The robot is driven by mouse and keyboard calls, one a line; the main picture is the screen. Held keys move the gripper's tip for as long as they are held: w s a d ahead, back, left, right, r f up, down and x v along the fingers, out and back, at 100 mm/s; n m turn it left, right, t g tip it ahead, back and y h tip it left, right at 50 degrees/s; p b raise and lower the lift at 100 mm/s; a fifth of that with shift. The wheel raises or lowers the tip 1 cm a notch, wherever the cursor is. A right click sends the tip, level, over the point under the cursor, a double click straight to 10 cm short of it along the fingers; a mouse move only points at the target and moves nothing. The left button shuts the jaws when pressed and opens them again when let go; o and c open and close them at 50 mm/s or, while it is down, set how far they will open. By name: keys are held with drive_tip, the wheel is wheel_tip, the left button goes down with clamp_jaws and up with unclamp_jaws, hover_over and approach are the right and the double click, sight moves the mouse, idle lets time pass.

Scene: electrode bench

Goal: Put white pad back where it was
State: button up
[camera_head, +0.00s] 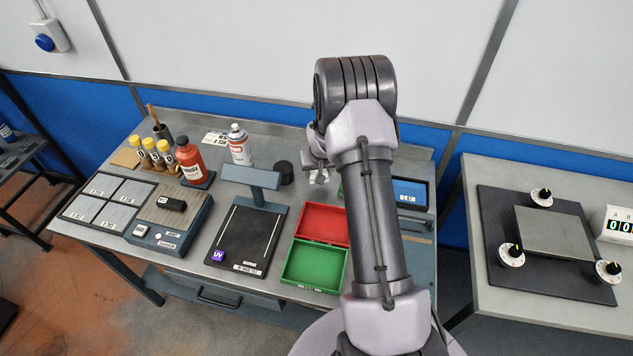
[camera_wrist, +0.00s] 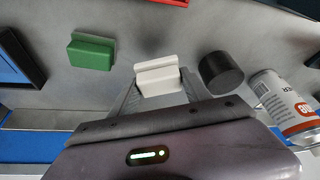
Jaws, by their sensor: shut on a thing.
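The white pad (camera_wrist: 158,78) is a small stepped block, in the wrist view between the fingertips of my gripper (camera_wrist: 158,88). The gripper is shut on it; whether the pad touches the bench top cannot be told. In the camera_head view my gripper (camera_head: 317,165) is over the back of the bench, partly hidden by my arm, and only a pale bit of the pad (camera_head: 319,178) shows below it. A green pad (camera_wrist: 91,52) of similar shape stands on the bench to the left of the white one in the wrist view.
A black cylinder (camera_wrist: 221,72) stands close to the right of the white pad in the wrist view, with a spray can (camera_wrist: 288,104) beyond it. Red (camera_head: 322,222) and green (camera_head: 315,264) trays lie in front. A small display (camera_head: 409,191) stands behind my arm.

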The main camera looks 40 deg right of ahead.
sight(318, 187)
wheel_tip(318, 187, down, 4)
drive_tip(key=shift+f+b, duration=0.1)
drive_tip(key=shift+b, duration=0.35)
drive_tip(key=shift+f, duration=0.15)
drive_tip(key=o, duration=1.3)
